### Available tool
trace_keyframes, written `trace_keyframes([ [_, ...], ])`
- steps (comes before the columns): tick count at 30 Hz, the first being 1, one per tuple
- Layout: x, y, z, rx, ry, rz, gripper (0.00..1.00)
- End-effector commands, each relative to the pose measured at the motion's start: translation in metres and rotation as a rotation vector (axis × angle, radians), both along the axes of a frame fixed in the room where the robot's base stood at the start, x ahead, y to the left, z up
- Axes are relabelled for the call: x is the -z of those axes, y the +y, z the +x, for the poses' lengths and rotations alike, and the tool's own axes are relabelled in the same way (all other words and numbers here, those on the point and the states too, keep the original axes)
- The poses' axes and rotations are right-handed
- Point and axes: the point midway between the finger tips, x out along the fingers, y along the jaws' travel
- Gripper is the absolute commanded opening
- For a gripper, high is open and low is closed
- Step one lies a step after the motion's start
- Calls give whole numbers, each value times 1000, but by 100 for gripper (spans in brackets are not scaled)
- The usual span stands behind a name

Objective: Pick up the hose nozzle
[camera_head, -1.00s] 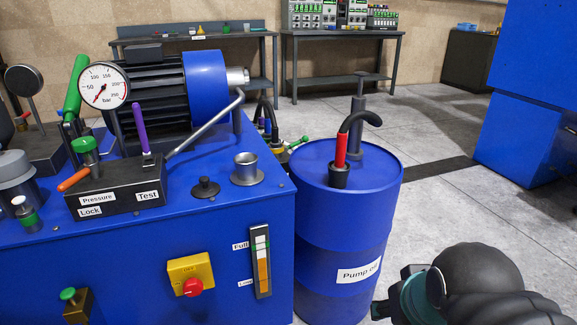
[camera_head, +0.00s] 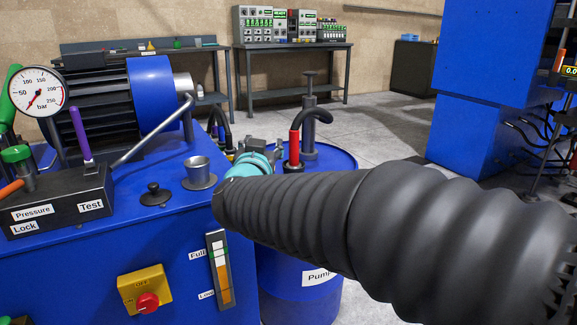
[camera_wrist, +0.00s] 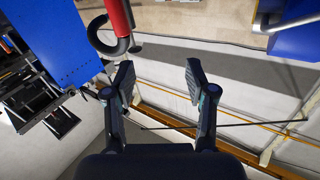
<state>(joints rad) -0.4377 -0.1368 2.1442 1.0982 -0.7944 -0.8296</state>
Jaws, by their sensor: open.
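The hose nozzle has a red grip (camera_head: 294,147) and a black curved spout. It stands upright on the blue oil drum (camera_head: 338,165) in the head view. In the wrist view the nozzle's red grip (camera_wrist: 118,16) and black hook-shaped spout lie at the top, left of centre, beyond the fingers and not between them. My gripper (camera_wrist: 160,82) is open and empty, its two dark fingers spread apart. In the head view my gripper (camera_head: 262,148) is just left of the nozzle, partly hidden behind my own arm. The nozzle's lower end is partly hidden.
A grey hand pump (camera_head: 310,130) rises from the drum behind the nozzle. Left is a blue press unit (camera_head: 100,260) with a metal filler neck (camera_head: 199,172), black cap, motor and gauge. Dark benches stand at the back. Floor between drum and blue cabinet (camera_head: 470,130) is clear.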

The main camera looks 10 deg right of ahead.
Motion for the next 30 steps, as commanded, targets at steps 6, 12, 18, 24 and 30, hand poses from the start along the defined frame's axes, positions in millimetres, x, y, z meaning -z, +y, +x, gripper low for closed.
trace_keyframes([
  [6, 27, -9, 1, 267, 20, -67, 56],
  [12, 36, -16, -3, 373, 44, -98, 56],
  [18, 37, -35, 19, 385, 46, -102, 56],
  [24, 36, -55, 48, 383, 45, -101, 56],
  [30, 36, -64, 63, 379, 45, -101, 56],
])
